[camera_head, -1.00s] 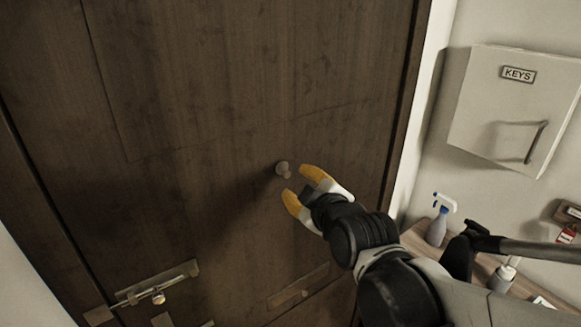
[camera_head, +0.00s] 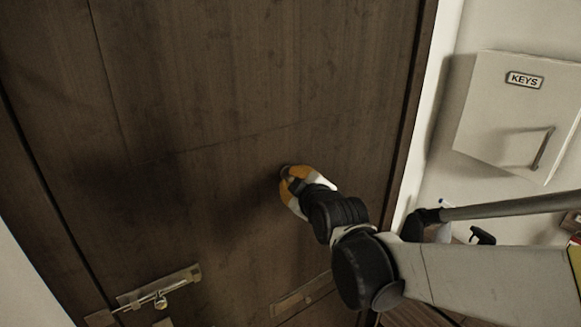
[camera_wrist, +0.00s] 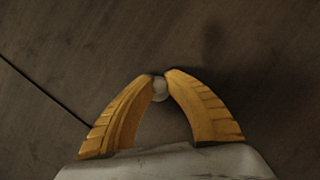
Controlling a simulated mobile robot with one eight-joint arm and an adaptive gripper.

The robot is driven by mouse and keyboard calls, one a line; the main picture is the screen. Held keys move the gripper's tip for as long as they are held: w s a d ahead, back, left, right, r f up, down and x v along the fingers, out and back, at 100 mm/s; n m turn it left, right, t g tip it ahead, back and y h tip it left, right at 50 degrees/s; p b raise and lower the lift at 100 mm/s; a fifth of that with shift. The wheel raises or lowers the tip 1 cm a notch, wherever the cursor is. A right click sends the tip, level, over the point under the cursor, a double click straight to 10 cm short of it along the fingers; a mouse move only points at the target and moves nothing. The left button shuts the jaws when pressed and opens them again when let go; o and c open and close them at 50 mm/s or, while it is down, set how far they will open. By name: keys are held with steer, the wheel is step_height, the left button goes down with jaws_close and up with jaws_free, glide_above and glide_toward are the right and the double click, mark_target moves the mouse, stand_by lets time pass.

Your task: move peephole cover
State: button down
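The peephole cover (camera_wrist: 160,91) is a small, pale round piece on the dark wooden door (camera_head: 230,90). My gripper (camera_head: 289,173) is at the door's surface, over the cover's place, and hides most or all of it in the head view. In the wrist view, the yellow fingertips of my gripper (camera_wrist: 160,77) are drawn close together with the cover between them. They appear shut on it, one finger on each side. Their exact contact is hard to make out.
A door latch with a brass piece (camera_head: 161,300) is at the lower left of the door. A plate (camera_head: 300,296) is low on the door. A white key box (camera_head: 518,115) hangs on the right wall. The door around my gripper is clear.

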mark_target(272, 173)
steer(key=shift+s, duration=0.1)
stand_by(0.4)
steer(key=m+g+y, duration=0.1)
steer(key=a+m, duration=0.1)
steer(key=m, duration=0.1)
steer(key=s+m+g+y, duration=0.1)
steer(key=m, duration=0.1)
steer(key=shift+a+r+g+y+p, duration=0.3)
steer(key=shift+a, duration=0.05)
steer(key=m, duration=0.1)
steer(key=m+y, duration=0.1)
steer(key=r+m+g, duration=0.1)
steer(key=shift+s+a+y+b, duration=0.25)
steer(key=shift+a+y+b, duration=0.05)
steer(key=shift+y, duration=0.1)
steer(key=shift+a+r+m+g+y, duration=0.15)
steer(key=shift+r+m+y, duration=0.1)
steer(key=shift+m, duration=0.3)
steer(key=shift+r+m+g+y, duration=0.15)
steer(key=shift+m+y, duration=0.1)
steer(key=shift+m, duration=0.3)
steer(key=c, duration=1.4)
jaws_free()
steer(key=shift+s+r, duration=0.1)
steer(key=shift+o, duration=0.2)
